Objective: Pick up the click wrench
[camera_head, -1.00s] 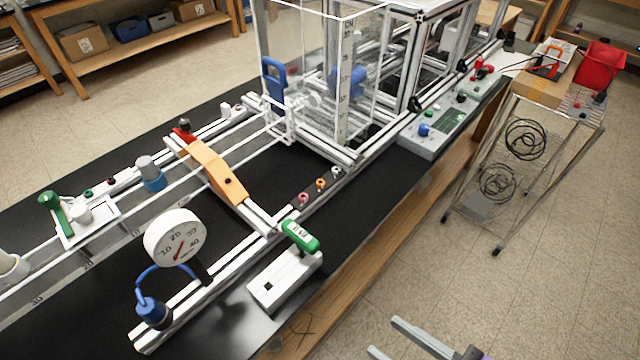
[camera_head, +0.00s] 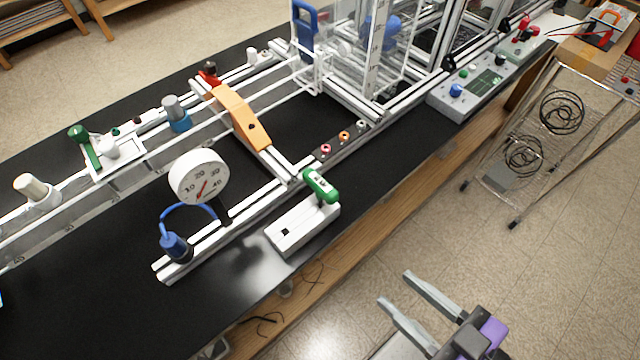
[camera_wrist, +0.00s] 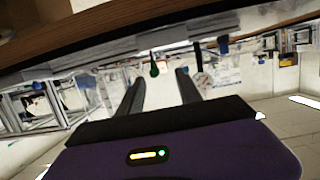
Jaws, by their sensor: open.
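A green-handled tool (camera_head: 320,186), which I take to be the click wrench, stands upright in a white block (camera_head: 303,226) at the bench's near edge. Its green handle also shows in the wrist view (camera_wrist: 154,66), between my fingers and beyond them. The lower part of the tool is hidden in the block. My gripper (camera_head: 398,289) is open and empty, off the bench to the lower right of the tool and apart from it. Its two fingers reach into the wrist view (camera_wrist: 160,76).
A dial gauge (camera_head: 198,177) and a blue-corded plug (camera_head: 176,246) stand left of the block. An orange bridge piece (camera_head: 243,115) spans the rails. Another green-handled item (camera_head: 85,146) sits at far left. A wire cart (camera_head: 545,130) stands at right. The floor around my gripper is clear.

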